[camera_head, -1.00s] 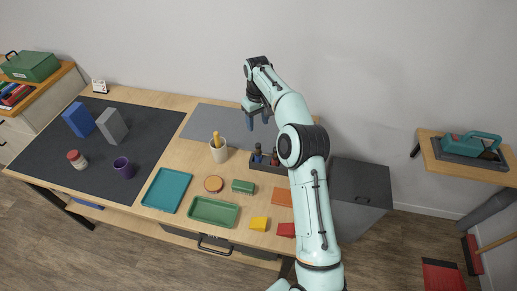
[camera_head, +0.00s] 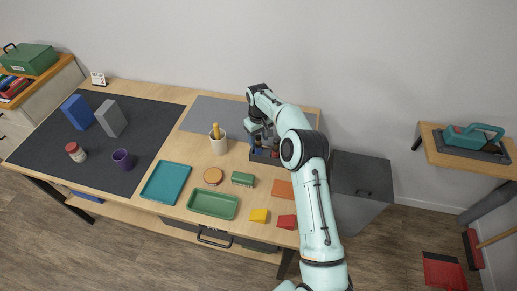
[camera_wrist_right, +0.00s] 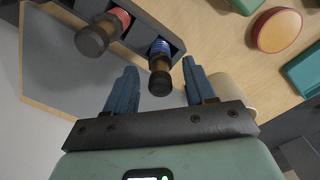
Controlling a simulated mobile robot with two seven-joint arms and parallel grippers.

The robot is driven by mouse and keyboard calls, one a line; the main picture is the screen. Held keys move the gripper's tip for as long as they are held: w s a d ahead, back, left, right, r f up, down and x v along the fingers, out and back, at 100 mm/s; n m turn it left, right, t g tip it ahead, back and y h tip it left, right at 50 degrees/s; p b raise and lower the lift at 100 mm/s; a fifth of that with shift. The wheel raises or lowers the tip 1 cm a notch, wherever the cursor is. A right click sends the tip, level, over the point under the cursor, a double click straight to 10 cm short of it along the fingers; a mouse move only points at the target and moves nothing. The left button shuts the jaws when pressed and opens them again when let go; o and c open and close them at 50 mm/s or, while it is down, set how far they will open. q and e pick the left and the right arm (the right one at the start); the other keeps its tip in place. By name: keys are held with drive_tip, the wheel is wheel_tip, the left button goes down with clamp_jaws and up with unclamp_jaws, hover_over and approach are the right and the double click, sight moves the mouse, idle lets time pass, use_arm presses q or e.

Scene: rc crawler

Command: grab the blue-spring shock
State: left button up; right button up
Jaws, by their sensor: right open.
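The blue-spring shock (camera_wrist_right: 159,54) shows in the right wrist view, its dark end cap toward the camera. It stands in a dark holder (camera_wrist_right: 150,22) beside a red-spring shock (camera_wrist_right: 105,30). My right gripper (camera_wrist_right: 159,68) is open, with one blue finger on either side of the blue-spring shock. I cannot tell whether either finger touches it. In the head view the right gripper (camera_head: 262,138) is low over the holder (camera_head: 265,158) and partly hides the shocks. My left gripper is not in view.
A white cup (camera_head: 219,146) with a yellow handle stands left of the holder. A green block (camera_head: 243,179), an orange round piece (camera_head: 213,176) and a green tray (camera_head: 213,204) lie nearer the front. The grey mat (camera_head: 202,114) has bare room.

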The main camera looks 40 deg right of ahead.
drive_tip(key=shift+w, duration=0.15)
drive_tip(key=c, duration=0.3)
clamp_jaws()
